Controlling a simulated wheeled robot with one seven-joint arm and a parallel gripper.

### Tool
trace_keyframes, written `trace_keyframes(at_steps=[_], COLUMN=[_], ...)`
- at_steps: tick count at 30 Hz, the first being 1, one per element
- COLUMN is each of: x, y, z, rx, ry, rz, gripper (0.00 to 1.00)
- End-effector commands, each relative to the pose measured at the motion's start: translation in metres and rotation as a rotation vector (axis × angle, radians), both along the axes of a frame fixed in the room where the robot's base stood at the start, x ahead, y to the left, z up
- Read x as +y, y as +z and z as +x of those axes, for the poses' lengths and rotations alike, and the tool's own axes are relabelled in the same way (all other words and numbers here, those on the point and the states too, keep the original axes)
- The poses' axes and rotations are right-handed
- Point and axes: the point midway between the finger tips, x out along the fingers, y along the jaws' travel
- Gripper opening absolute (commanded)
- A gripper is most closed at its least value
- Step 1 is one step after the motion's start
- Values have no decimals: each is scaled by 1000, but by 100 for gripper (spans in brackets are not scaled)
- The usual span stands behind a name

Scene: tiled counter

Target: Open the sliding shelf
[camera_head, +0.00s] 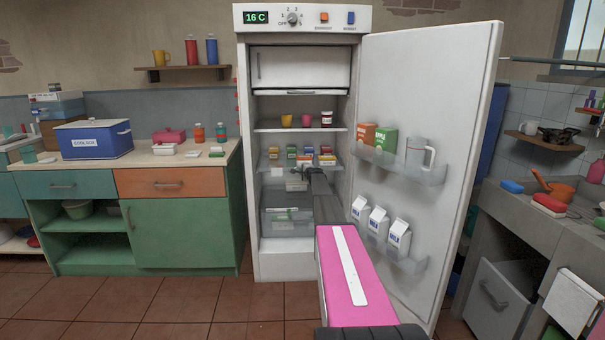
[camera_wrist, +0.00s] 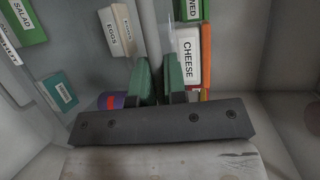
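The fridge (camera_head: 247,222) stands with its door (camera_head: 415,85) swung wide to the right. A clear sliding shelf (camera_head: 272,167) carries several small labelled boxes inside the fridge. My gripper (camera_head: 303,173) is inside the fridge at the shelf's front edge, below the boxes. In the wrist view, the green fingertips (camera_wrist: 158,78) are close together with a narrow gap. I cannot tell whether they touch or hold the shelf's lip. An eggs box (camera_wrist: 122,30) and a cheese box (camera_wrist: 189,58) show just beyond the fingers.
A clear drawer (camera_head: 280,222) lies below the shelf, and another shelf (camera_head: 278,125) with cups is above. My arm reaches in between the fridge's left side and the open door. Door racks (camera_head: 400,167) hold boxes, a jug and milk cartons (camera_head: 377,223) close to my arm.

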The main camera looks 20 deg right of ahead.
Motion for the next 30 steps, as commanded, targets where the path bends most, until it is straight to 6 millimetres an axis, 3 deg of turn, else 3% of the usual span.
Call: trace_keyframes(at_steps=[8,14,20,30], x=[1,7,19,46], y=[0,0,1,0], z=[-3,-23,-67,-159], rx=[0,1,0,1], ry=[0,0,0,0], rz=[0,0,0,0], gripper=[0,0,0,0])
